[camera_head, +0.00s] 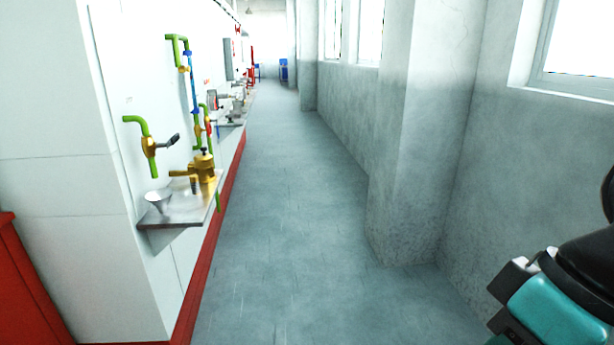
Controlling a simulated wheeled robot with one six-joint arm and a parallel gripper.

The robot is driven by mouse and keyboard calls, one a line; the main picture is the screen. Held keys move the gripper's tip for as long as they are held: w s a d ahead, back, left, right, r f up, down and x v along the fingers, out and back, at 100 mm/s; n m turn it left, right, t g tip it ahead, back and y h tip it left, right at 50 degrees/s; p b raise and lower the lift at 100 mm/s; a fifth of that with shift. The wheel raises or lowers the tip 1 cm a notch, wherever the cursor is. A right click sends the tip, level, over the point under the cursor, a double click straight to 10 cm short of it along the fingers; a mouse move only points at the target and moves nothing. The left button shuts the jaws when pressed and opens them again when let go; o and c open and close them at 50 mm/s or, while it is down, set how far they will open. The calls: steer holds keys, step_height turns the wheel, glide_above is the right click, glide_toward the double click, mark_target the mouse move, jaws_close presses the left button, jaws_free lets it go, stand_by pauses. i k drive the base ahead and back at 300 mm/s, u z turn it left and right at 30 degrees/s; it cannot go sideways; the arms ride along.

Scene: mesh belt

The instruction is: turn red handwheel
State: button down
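A small red part (209,128) shows on the green and yellow pipework on the left wall. It is too small to tell whether it is the red handwheel. More red parts (252,62) show farther down the same wall, too far off to make out. Part of my arm, teal and black, is at the lower right, well apart from the wall fittings. My gripper's fingers do not show.
A metal shelf (185,207) with a funnel (158,200) and a brass valve body (203,170) juts from the left wall. A grey pillar (425,130) stands out on the right. The corridor floor (285,220) between is clear.

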mark_target(209, 129)
steer(key=i, duration=2.4)
steer(key=u, duration=1.4)
